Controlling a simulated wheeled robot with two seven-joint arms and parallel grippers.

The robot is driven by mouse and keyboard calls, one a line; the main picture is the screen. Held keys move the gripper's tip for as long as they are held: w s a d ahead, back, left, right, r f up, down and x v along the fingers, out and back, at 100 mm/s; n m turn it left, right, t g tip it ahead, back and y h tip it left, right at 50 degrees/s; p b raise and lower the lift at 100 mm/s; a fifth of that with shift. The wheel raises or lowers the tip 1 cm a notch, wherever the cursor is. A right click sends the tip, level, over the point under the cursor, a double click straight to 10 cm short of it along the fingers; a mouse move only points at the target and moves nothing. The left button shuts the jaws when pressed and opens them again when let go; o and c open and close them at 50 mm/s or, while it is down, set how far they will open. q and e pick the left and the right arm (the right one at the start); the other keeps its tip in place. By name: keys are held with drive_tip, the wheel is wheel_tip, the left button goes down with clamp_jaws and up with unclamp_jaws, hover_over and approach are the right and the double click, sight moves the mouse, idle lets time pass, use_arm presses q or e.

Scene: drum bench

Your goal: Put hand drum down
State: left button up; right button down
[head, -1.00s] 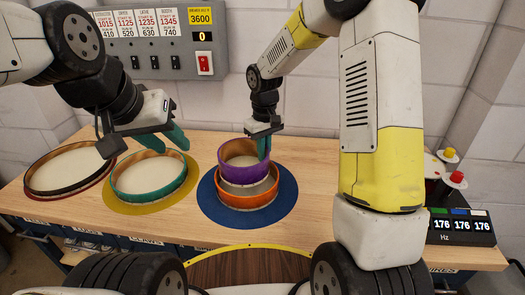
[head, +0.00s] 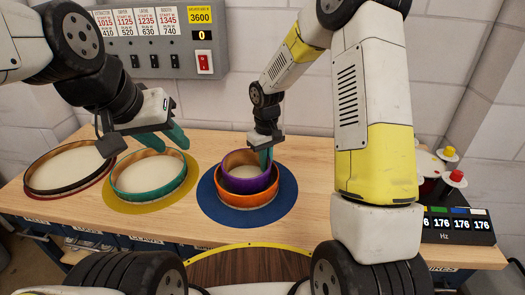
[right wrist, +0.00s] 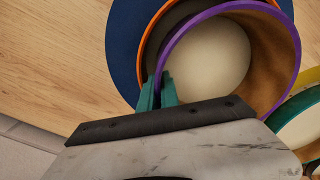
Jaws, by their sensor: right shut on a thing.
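My right gripper (head: 266,155) is shut on the rim of the purple hand drum (head: 243,186), at its far right side. In the right wrist view the green fingers (right wrist: 158,92) pinch the purple rim (right wrist: 190,35). The purple drum is inside or just over the wider orange drum (head: 252,200), which sits on the round blue mat (head: 288,206). Whether the purple drum touches the orange one's inside is hidden. My left gripper (head: 163,139) is open and empty above the green drum (head: 152,196).
The green drum rests on a yellow mat (head: 190,172). A black-rimmed drum (head: 70,189) stands at the far left. A control box (head: 160,45) is on the wall behind. A frequency display (head: 458,226) stands at the right. Bare wood (head: 312,160) shows right of the blue mat.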

drive_tip(key=c, duration=1.9)
unclamp_jaws()
wheel_tip(320, 180, up, 12)
drive_tip(key=shift+r, duration=0.2)
drive_tip(key=s+d+r+m+t, duration=0.25)
drive_tip(key=s+d+r, duration=0.25)
drive_tip(key=s+r, duration=0.5)
drive_tip(key=shift+s+d+r+m+t+y, duration=0.4)
drive_tip(key=shift+s+d+m+t, duration=0.15)
drive_tip(key=shift+s, duration=1.6)
drive_tip(key=shift+s+d+r+m+t+y, duration=0.4)
drive_tip(key=shift+s+t, duration=0.3)
drive_tip(key=shift+s, duration=1.4)
drive_tip(key=shift+s+d+r+m+t+y, duration=0.35)
drive_tip(key=shift+s+d+t, duration=0.2)
drive_tip(key=shift+s, duration=1.6)
